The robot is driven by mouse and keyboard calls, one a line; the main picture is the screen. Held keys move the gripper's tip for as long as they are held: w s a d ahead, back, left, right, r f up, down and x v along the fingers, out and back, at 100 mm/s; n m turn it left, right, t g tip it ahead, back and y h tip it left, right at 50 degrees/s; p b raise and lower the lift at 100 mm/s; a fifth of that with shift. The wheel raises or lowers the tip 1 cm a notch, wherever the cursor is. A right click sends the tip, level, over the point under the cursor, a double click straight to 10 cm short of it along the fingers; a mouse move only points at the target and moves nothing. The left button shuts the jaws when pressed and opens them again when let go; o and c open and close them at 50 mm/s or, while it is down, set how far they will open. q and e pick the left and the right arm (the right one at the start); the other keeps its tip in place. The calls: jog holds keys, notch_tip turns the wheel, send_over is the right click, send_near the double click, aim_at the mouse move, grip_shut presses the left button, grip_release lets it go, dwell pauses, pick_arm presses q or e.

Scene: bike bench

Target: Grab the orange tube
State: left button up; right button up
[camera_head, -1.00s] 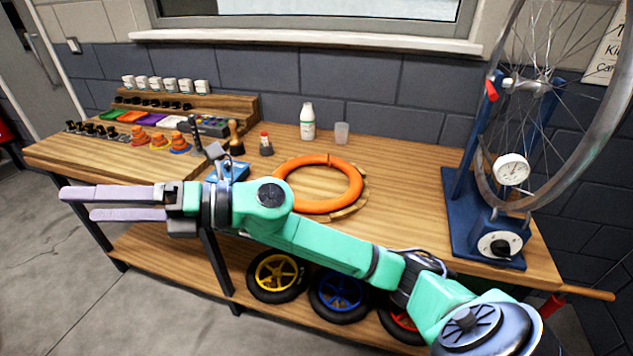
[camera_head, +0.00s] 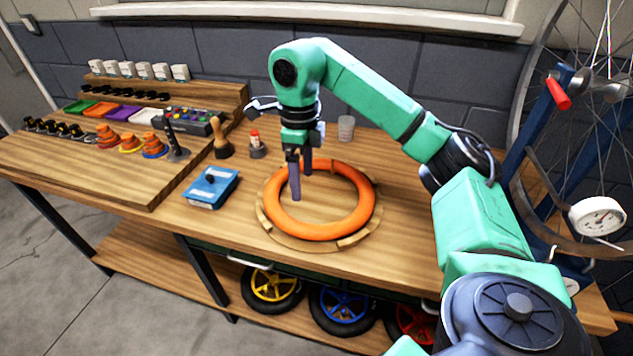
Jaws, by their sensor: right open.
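The orange tube (camera_head: 362,211) is a thick ring lying flat on a round wooden stand (camera_head: 263,218) on the bench. My right gripper (camera_head: 301,183) points down at the ring's upper left part, with its fingers apart. One finger shows in front, over the inside of the ring or its left edge; the other is close behind it near the ring's back. I cannot tell whether either finger touches the tube. Nothing shows held between the fingers. My left gripper is not in view.
A blue box (camera_head: 211,188), a wooden-handled brush (camera_head: 222,140), a small red-capped bottle (camera_head: 256,146) and a clear cup (camera_head: 346,128) stand around the ring. A wheel truing stand with a dial gauge (camera_head: 597,216) is at right. Wheels (camera_head: 342,304) sit on the lower shelf.

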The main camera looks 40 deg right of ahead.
jog(key=b, duration=0.3)
send_over(304, 226)
jog(key=s, duration=0.1)
jog(key=f, duration=0.5)
jog(key=shift+s+a+f, duration=0.1)
jog(key=shift+a+f, duration=0.3)
jog(key=shift+w+d+f, duration=0.25)
jog(key=shift+w+f, duration=0.05)
jog(key=shift+f, duration=0.3)
jog(key=shift+w+d+f, duration=0.2)
jog(key=shift+w+f, duration=0.05)
jog(key=shift+f, duration=0.3)
notch_tip(304, 226, down, 4)
jog(key=shift+s+p, duration=0.15)
jog(key=shift+p, duration=0.45)
jog(key=shift+f, duration=0.35)
jog(key=shift+c, duration=0.3)
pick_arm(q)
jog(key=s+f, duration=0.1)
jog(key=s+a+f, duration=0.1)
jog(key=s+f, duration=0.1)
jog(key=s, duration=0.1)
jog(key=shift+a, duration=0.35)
pick_arm(e)
grip_shut()
